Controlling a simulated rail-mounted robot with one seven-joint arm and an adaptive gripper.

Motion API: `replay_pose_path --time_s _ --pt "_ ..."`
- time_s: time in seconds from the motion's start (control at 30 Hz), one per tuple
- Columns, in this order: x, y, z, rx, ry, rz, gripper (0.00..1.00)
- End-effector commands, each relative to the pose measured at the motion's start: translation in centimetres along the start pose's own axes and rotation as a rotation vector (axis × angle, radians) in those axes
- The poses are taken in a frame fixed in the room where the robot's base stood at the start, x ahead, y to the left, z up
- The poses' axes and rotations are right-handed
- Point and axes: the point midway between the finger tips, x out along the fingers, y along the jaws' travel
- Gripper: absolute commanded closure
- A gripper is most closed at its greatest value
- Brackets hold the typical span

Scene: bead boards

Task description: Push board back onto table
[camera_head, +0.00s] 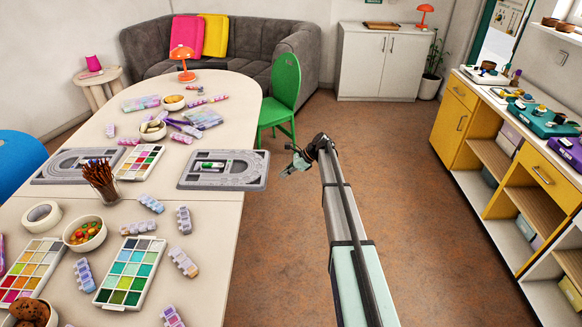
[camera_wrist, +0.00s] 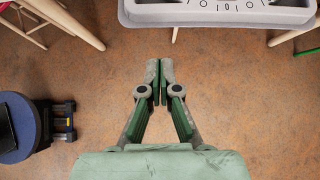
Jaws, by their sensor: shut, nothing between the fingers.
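The grey bead board (camera_head: 240,183) lies at the right edge of the table (camera_head: 215,215), and its right end juts out past the edge over the floor. A small green and white item (camera_head: 210,165) lies on it. The board's outer end also shows at the top of the wrist view (camera_wrist: 215,18). My gripper (camera_head: 289,173) is out over the floor, to the right of the board and apart from it. In the wrist view my gripper (camera_wrist: 160,66) has its fingertips together with nothing between them, below the board's edge in the picture.
A second grey board (camera_head: 85,178) lies on the left of the table. A cup of pencils (camera_head: 101,184), paint palettes (camera_head: 130,272) and bowls (camera_head: 84,235) crowd the table. A green chair (camera_head: 284,90) stands behind my gripper. The floor (camera_head: 440,240) to the right is clear.

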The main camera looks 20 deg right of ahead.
Motion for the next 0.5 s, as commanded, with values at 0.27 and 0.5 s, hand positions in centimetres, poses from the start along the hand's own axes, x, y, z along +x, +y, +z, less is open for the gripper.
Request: replay_pose_path --time_s 0.27,0.5 --pt "4.4 0.0 1.3 -0.002 0.000 0.001 1.00" --pt "6.0 0.0 2.7 0.000 0.000 0.000 1.00"
